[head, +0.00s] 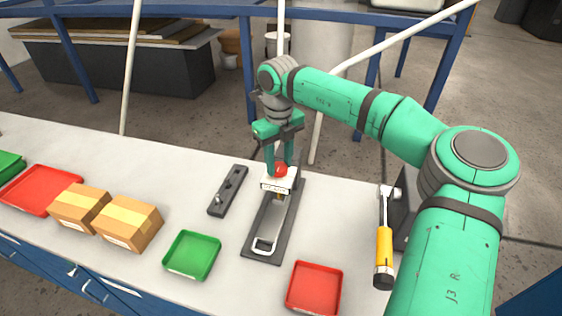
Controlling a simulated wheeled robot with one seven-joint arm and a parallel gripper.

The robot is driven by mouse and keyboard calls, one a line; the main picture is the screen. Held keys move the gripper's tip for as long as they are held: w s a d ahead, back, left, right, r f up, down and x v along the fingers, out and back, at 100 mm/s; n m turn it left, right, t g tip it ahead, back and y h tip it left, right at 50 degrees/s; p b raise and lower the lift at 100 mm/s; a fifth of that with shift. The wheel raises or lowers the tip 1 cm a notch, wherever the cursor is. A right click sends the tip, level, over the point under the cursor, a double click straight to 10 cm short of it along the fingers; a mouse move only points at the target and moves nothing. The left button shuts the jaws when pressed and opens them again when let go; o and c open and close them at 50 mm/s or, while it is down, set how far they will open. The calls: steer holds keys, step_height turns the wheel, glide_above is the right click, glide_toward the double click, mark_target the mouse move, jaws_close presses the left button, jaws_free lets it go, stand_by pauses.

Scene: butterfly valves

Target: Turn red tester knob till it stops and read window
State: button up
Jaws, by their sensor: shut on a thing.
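The red tester knob (281,170) sits on top of a white tester block (279,184) at the far end of a dark grey base plate (263,252). My gripper (281,167) comes down from above with its green fingers on either side of the knob, shut on it. The front of the white block carries a small yellowish mark (280,196), too small to read. The window's reading cannot be made out in this view. A pale loop handle (264,246) lies at the near end of the plate.
A dark bar with small fittings (228,191) lies left of the tester. A green tray (192,255), a red tray (314,289) and cardboard boxes (129,223) stand nearer. Grey table surface (150,170) is clear at the back left.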

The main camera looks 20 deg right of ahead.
mark_target(279, 166)
steer(key=o, duration=1)
steer(key=shift+o, duration=0.2)
step_height(279, 166, up, 11)
steer(key=shift+f, duration=0.1)
